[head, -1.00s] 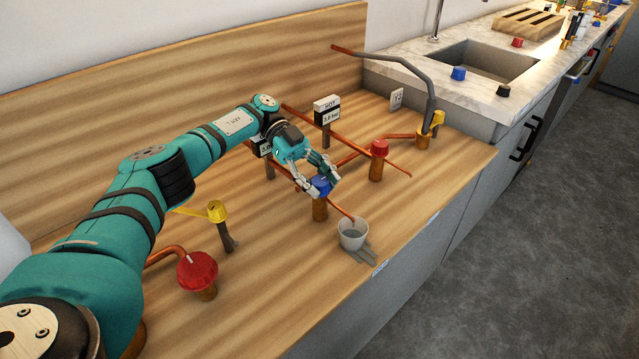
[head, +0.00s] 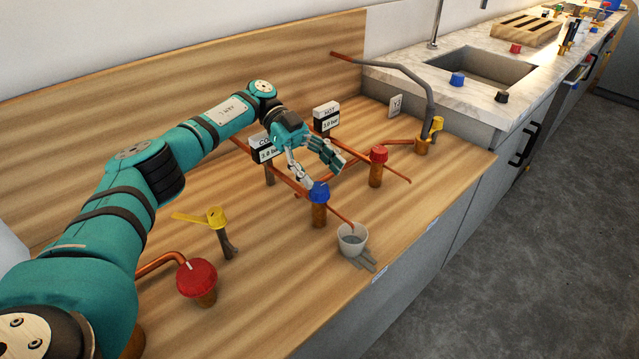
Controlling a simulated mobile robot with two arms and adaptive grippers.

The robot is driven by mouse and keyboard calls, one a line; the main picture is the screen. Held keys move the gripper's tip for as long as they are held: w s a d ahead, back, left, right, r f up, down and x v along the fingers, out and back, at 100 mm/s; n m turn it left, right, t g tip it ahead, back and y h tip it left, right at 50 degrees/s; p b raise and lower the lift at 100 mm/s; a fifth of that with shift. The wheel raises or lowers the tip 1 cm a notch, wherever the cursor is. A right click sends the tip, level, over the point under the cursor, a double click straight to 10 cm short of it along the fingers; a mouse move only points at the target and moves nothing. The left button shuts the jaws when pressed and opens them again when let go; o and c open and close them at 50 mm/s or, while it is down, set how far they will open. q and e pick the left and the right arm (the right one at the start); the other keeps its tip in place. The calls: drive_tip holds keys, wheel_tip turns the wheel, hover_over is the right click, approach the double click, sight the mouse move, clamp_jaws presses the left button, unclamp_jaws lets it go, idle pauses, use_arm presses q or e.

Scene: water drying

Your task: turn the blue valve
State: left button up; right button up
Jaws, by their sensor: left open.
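The blue valve (head: 318,193) sits on top of a short copper post in the middle of the wooden counter. A thin copper spout runs from it to the lower right, over a white cup (head: 352,238). My left gripper (head: 322,172) is just above and behind the blue valve, with its fingers spread wide. One finger is close to the left side of the valve; I cannot tell whether it touches. The other finger is up and to the right, apart from the valve. My right gripper is not in view.
A red valve (head: 379,154) stands to the right, and a larger red valve (head: 197,278) at the lower left. Yellow valves stand at the left (head: 216,217) and back right (head: 437,124). The COLD gauge sign (head: 263,148) and HOT gauge sign (head: 326,116) stand behind. The counter's front right is clear.

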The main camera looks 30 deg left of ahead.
sight(319, 187)
use_arm(q)
wheel_tip(319, 187, up, 5)
idle(0.6)
